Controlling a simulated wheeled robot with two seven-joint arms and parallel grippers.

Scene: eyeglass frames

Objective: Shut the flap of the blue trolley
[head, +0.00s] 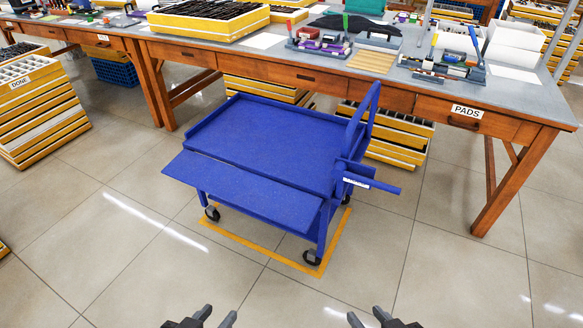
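The blue trolley (262,140) stands on the tiled floor ahead of me, in front of the workbench. Its flap (243,191) is on the near side, folded out and roughly level with the bare trolley top. The trolley's handle (366,115) rises at its right end, with a blue bar sticking out to the right. My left gripper (215,314) is at the bottom edge, open and empty, below and nearer than the flap. My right gripper (366,316) is also at the bottom edge, open and empty. Neither touches the trolley. Most of both grippers is cut off by the frame.
A wooden workbench (270,62) runs behind the trolley, with fixtures, trays and a drawer labelled PADS (466,112). A stack of yellow trays labelled DONE (40,110) stands at left. Yellow tape (283,262) marks the floor under the trolley. The near floor is clear.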

